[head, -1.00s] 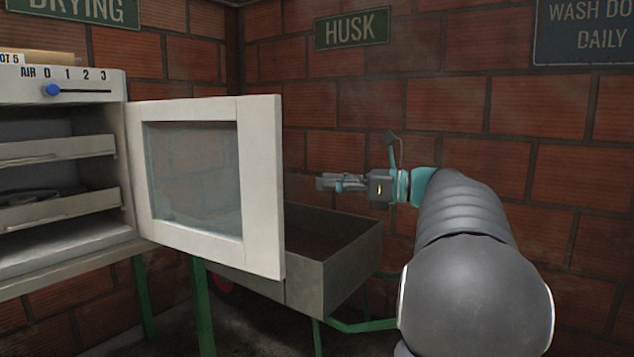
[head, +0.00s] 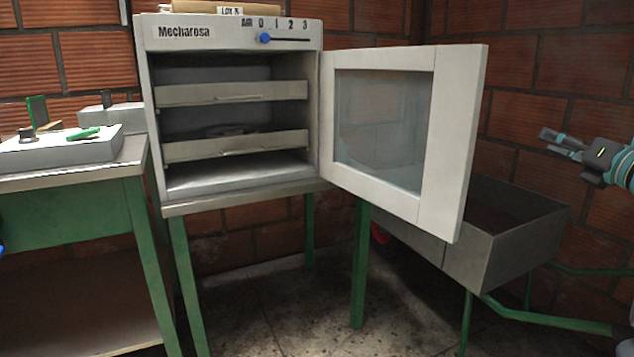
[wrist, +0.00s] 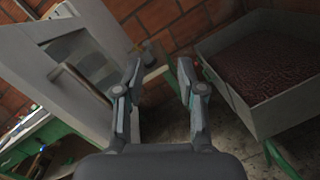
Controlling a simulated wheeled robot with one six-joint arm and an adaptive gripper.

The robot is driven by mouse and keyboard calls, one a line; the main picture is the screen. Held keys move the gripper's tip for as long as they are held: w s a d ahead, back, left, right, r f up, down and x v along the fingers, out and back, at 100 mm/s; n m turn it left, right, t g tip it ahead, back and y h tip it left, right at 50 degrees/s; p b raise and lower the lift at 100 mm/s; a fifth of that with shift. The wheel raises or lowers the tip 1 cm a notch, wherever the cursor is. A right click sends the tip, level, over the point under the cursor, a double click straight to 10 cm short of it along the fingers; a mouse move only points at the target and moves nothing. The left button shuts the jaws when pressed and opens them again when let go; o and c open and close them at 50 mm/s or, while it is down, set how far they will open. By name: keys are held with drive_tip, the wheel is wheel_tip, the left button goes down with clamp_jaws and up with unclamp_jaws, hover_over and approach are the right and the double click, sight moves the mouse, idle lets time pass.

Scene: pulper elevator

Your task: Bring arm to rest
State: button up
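My gripper (head: 562,143) is at the right edge of the head view, above and beside the grey husk bin, pointing left. In the wrist view my gripper (wrist: 158,75) has its two fingers spread apart, with nothing between them. Most of my arm lies outside the head view. The drying cabinet (head: 163,95) stands in the middle left, with its windowed door (head: 452,130) swung open to the right. The door (wrist: 60,75) also fills the left of the wrist view.
The bin (head: 520,245) stands on green legs behind the door; the wrist view shows dark red husks (wrist: 268,60) in it. Two trays (head: 230,92) sit inside the cabinet. A green-framed bench (head: 70,180) with a scale-like device stands left. Open floor (head: 300,310) lies below.

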drive_tip(key=s+d+f+m+g+h, duration=0.15)
drive_tip(key=d+f+m+h, duration=0.25)
drive_tip(key=d+m+h, duration=1)
drive_tip(key=s+a+f+m+g+h+p, duration=0.1)
drive_tip(key=s+a+f+m+g, duration=0.3)
drive_tip(key=m, duration=0.4)
drive_tip(key=s+a+f+m+g+p, duration=0.1)
drive_tip(key=s+a+f+m+g, duration=0.3)
drive_tip(key=m, duration=0.3)
drive_tip(key=s+a+f+m+g+y+p, duration=0.1)
drive_tip(key=s+a+f+m+y, duration=0.1)
drive_tip(key=s+a+f, duration=0.35)
drive_tip(key=s+a+f+m+g+y, duration=0.2)
drive_tip(key=a+f+m, duration=0.1)
drive_tip(key=a, duration=0.5)
drive_tip(key=s+a+f+m+g+y+p, duration=0.1)
drive_tip(key=s+a+f+m, duration=0.1)
drive_tip(key=s+a+f, duration=0.35)
drive_tip(key=s+a+r+n+y+p, duration=0.1)
drive_tip(key=s+a+y, duration=0.1)
drive_tip(key=a, duration=0.7)
drive_tip(key=s+a+r+n+y+p, duration=0.1)
drive_tip(key=s+a, duration=0.3)
drive_tip(key=a, duration=0.6)
drive_tip(key=shift+s+r+n+t+y, duration=0.15)
drive_tip(key=shift+r+n+t+y, duration=0.3)
drive_tip(key=shift+r+y, duration=0.2)
